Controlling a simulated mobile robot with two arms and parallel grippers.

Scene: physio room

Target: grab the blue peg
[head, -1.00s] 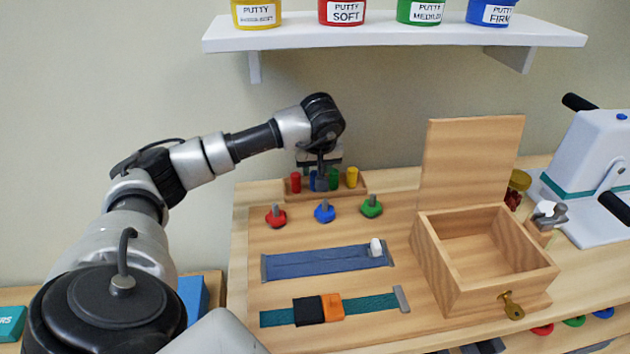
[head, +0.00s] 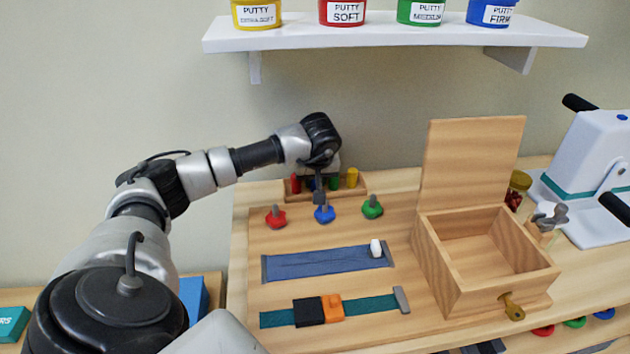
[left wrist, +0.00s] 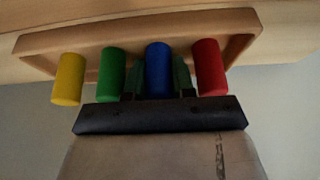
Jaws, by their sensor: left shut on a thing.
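The blue peg (left wrist: 158,70) stands between the green peg (left wrist: 112,74) and the red peg (left wrist: 209,67) in the left wrist view. My left gripper (left wrist: 160,78) is shut on it, one finger on each side. In the head view my left gripper (head: 319,186) hangs at the wooden peg rack (head: 363,190) and largely hides the blue peg. I cannot tell whether the peg is clear of its hole. The yellow peg (head: 352,177) is at the rack's right end. My right gripper is not in view.
Red (head: 276,217), blue (head: 324,213) and green (head: 372,206) knobs sit on the board just in front of the rack. An open wooden box (head: 455,280) stands to the right. A white shelf (head: 390,37) with putty tubs is overhead.

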